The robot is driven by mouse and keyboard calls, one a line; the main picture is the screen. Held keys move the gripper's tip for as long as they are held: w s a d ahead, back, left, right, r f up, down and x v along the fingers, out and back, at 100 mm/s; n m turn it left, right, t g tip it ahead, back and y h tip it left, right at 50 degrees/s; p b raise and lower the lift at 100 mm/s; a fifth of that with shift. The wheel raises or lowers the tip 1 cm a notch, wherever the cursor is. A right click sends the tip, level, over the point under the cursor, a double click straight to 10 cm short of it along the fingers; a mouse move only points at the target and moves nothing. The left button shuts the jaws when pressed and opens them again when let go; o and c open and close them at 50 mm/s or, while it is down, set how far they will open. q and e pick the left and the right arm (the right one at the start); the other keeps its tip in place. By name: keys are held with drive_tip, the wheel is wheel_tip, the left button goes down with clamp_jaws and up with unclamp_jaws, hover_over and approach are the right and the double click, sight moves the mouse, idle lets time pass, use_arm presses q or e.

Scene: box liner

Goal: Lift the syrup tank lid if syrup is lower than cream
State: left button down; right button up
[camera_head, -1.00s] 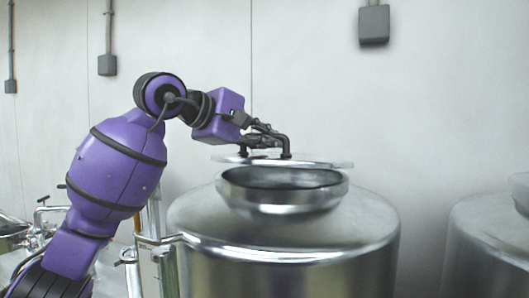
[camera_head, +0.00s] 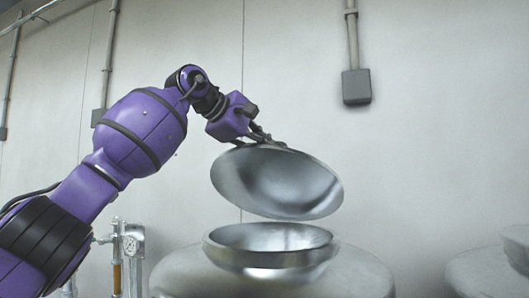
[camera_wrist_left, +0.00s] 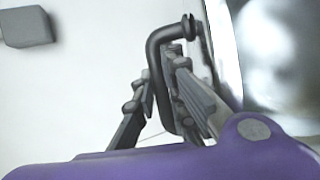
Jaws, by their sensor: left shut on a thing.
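The round metal tank lid (camera_head: 275,180) hangs tilted above the tank's open mouth (camera_head: 270,240), its shiny inner side facing me. It is apart from the rim. My left gripper (camera_head: 262,138) is above the lid's upper left edge and is shut on its handle. In the left wrist view the black bent lid handle (camera_wrist_left: 158,45) runs between the fingers of my left gripper (camera_wrist_left: 160,78), and the lid (camera_wrist_left: 270,50) shows at the right. The tank body (camera_head: 330,275) is cut off below. The tank's contents are hidden. My right gripper is out of view.
A gauge (camera_head: 132,241) and a sight tube with orange in it (camera_head: 117,278) stand left of the tank. Another tank (camera_head: 480,275) is at the right edge. A grey wall box (camera_head: 356,87) hangs behind. The space right of the lid is clear.

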use_arm(q)
drive_tip(key=shift+r, duration=0.35)
drive_tip(key=c, duration=1.8)
unclamp_jaws()
drive_tip(key=shift+w+f, duration=0.1)
drive_tip(key=shift+o, duration=0.2)
drive_tip(key=v, duration=1.1)
drive_tip(key=shift+s+a, duration=0.2)
drive_tip(key=shift+s, duration=0.2)
drive_tip(key=shift+s, duration=0.1)
